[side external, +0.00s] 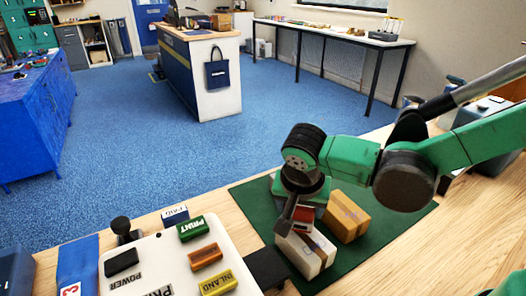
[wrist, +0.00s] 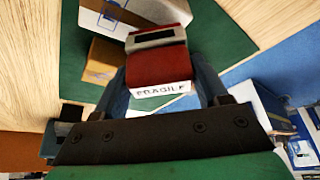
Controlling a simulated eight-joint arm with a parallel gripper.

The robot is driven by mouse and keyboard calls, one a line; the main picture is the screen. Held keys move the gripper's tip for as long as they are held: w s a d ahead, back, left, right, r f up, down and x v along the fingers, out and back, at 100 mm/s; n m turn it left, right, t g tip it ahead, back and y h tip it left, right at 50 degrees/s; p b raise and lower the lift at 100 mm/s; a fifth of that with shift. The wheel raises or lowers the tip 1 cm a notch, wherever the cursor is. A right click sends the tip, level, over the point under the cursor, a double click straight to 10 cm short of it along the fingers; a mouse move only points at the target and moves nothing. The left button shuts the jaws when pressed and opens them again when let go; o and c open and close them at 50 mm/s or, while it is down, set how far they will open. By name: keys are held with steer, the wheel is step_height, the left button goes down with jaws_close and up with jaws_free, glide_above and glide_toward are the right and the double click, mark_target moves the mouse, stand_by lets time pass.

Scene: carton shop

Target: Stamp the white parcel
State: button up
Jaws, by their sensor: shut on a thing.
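The white parcel (side external: 305,254) sits on the green mat (side external: 372,243), with a brown strip across it. My gripper (side external: 296,212) is above its far end, pointing down, shut on a red stamp (side external: 303,217). In the wrist view, the red stamp (wrist: 158,66) is between my fingers, with a white "FRAGILE" label facing the camera. A white box (wrist: 165,9) shows at the top of that view. The stamp's underside is hidden, and I cannot tell whether it touches the parcel.
A brown parcel (side external: 347,216) stands right beside the white one. To the left is a white tray (side external: 160,252) with green, orange and yellow stamps, and a dark flat pad (side external: 267,268) lies between tray and parcel. The mat's right part is clear.

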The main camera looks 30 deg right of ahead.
steer(key=shift+f, duration=0.6)
stand_by(1.3)
steer(key=shift+r, duration=3.55)
